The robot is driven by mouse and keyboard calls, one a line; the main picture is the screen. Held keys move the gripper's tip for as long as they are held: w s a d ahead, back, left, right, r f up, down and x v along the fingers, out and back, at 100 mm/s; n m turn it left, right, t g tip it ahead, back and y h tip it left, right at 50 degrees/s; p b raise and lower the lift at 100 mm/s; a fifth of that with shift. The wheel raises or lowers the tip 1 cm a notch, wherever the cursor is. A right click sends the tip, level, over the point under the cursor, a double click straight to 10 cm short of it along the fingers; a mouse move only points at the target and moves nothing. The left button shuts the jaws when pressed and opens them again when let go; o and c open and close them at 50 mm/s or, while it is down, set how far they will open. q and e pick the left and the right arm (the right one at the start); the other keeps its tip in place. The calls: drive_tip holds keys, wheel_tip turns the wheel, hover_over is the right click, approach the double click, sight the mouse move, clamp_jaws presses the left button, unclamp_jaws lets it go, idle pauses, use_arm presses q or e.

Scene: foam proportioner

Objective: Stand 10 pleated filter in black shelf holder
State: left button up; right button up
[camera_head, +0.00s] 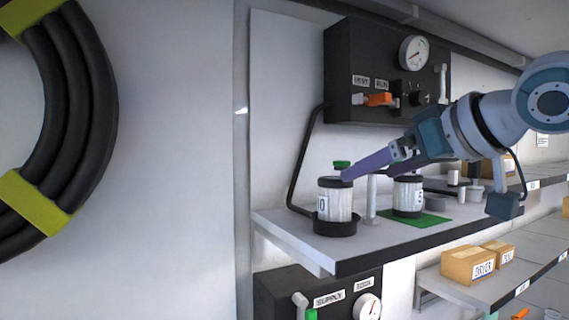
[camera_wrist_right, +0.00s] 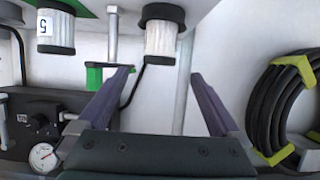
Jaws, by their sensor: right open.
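The pleated filter marked 10 (camera_head: 334,204) is white with black end rims. It stands upright in the round black holder (camera_head: 335,228) on the shelf, near its left end. My right gripper (camera_head: 352,174) is open and empty, at the height of the filter's top and reaching in from the right. In the wrist view, the gripper (camera_wrist_right: 165,82) has its fingers spread, and the white filter (camera_wrist_right: 162,44) shows beyond the fingertips, between them in the picture. Its black holder (camera_wrist_right: 163,13) shows at the top edge. My left gripper does not show.
Another filter, marked 5 (camera_head: 408,196), stands on a green mat (camera_head: 420,221) to the right, past a thin grey post (camera_head: 371,200). A black gauge box (camera_head: 385,75) hangs above the shelf. Boxes (camera_head: 468,265) sit on a lower shelf.

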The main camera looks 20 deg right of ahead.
drive_tip(key=s+a+f+n+g, duration=0.1)
drive_tip(key=s+a+f+g, duration=0.1)
drive_tip(key=s+a+f, duration=0.3)
drive_tip(key=s+a+f+g, duration=0.1)
drive_tip(key=s+f, duration=0.1)
drive_tip(key=f, duration=0.5)
drive_tip(key=s+a+f+n+g, duration=0.1)
drive_tip(key=s+a+f+g, duration=0.15)
drive_tip(key=s+f, duration=0.2)
drive_tip(key=s+a+f+g, duration=0.1)
drive_tip(key=s+f, duration=0.2)
drive_tip(key=s, duration=0.3)
drive_tip(key=s+a+f+g, duration=0.1)
drive_tip(key=s+f+g, duration=0.1)
drive_tip(key=s, duration=0.4)
drive_tip(key=s+a+f+m+g+h, duration=0.1)
drive_tip(key=s+f, duration=0.3)
drive_tip(key=s, duration=0.2)
drive_tip(key=shift+a+p, duration=0.3)
drive_tip(key=shift+s+f, duration=0.1)
